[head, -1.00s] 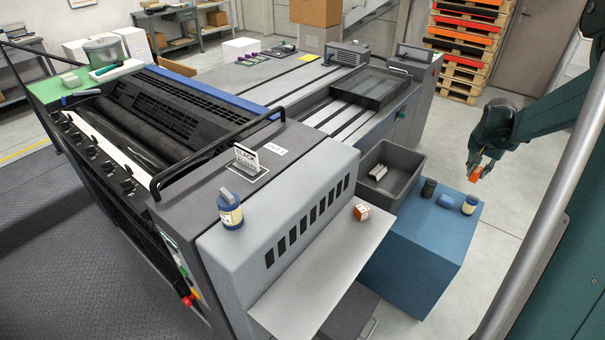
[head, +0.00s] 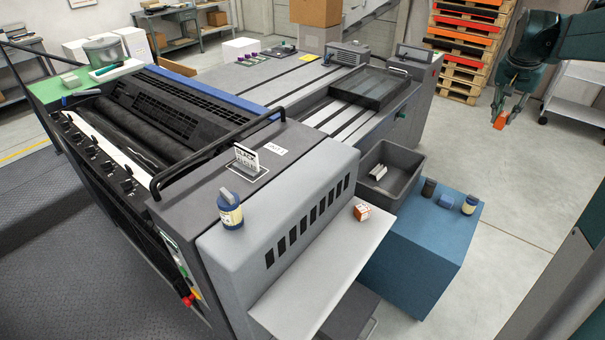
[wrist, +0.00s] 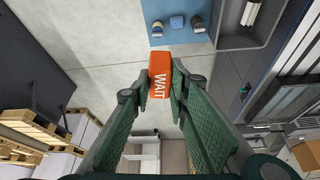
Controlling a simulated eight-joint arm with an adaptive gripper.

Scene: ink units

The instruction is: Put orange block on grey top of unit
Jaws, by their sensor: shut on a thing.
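The orange block (wrist: 159,77), marked WAIT, is between the fingers of my gripper (wrist: 160,90) in the wrist view. In the head view my gripper (head: 506,112) is at the upper right, shut on the orange block (head: 500,121), held in the air above the floor. The unit is the long machine across the middle, with a grey top (head: 299,172) on its near end cover. A blue-labelled tin (head: 230,212) stands on that grey cover, and a sign (head: 246,160) stands behind it. The block is well apart from the unit.
A blue cabinet (head: 420,245) bears a dark jar, a blue item and a labelled jar (head: 470,204). A grey bin (head: 387,176) stands between it and the unit. A small orange-white box (head: 361,212) sits on the light shelf (head: 325,255). Pallets (head: 465,45) stand behind.

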